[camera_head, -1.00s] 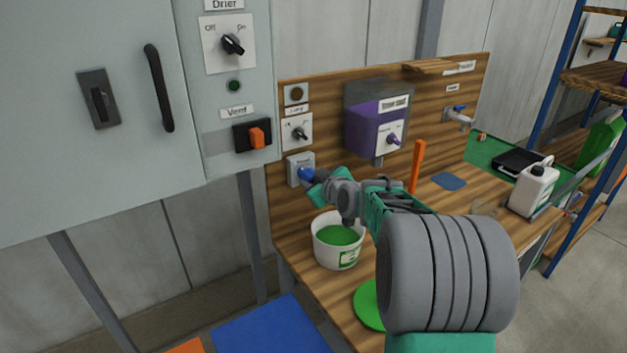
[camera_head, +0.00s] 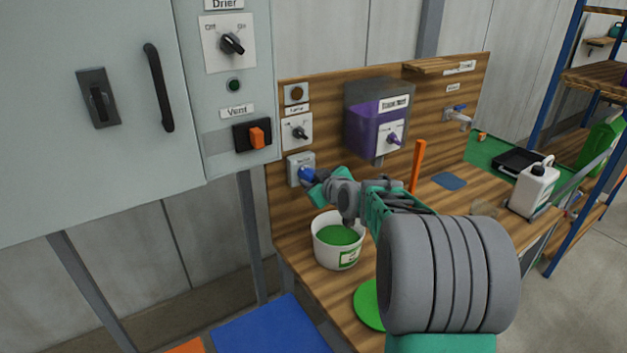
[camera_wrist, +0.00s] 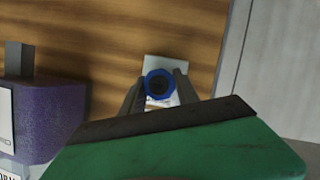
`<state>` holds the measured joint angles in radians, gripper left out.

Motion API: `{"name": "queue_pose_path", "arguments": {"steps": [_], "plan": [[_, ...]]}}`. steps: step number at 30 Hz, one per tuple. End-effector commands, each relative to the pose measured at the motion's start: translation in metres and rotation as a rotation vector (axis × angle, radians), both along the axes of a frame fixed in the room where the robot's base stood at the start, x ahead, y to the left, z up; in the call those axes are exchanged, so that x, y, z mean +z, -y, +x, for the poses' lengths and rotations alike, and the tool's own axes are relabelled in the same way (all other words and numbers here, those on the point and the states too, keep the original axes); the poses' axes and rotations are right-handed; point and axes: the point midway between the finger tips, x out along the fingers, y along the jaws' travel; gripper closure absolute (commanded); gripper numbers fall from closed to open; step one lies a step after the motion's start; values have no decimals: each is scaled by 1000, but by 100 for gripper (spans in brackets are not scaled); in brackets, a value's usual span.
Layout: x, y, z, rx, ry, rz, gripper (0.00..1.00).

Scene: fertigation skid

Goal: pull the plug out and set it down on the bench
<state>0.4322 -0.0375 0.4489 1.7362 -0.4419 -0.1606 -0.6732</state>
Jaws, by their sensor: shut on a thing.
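The blue plug (camera_head: 306,175) is at the grey socket box (camera_head: 294,168) on the wooden back panel, low at its left end. My gripper (camera_head: 313,183) is shut on the plug. In the wrist view, the round blue plug (camera_wrist: 158,84) sits between my two fingers (camera_wrist: 158,95), with the pale socket plate (camera_wrist: 165,63) behind it. I cannot tell whether the plug is still seated in the socket. The wooden bench (camera_head: 300,243) runs below the panel.
A white bucket of green stuff (camera_head: 338,262) stands on the bench under my wrist. An orange upright bar (camera_head: 417,166), a blue mat (camera_head: 449,181) and a green disc (camera_head: 369,306) are nearby. A purple dispenser (camera_head: 375,128) hangs on the panel. A white canister (camera_head: 533,188) stands right.

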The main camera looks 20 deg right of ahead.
Motion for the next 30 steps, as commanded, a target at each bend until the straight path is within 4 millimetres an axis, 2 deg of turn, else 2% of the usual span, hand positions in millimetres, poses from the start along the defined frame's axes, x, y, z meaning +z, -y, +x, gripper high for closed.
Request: {"name": "queue_pose_path", "arguments": {"steps": [30], "plan": [[0, 7, -36, 0, 0, 0, 100]]}}
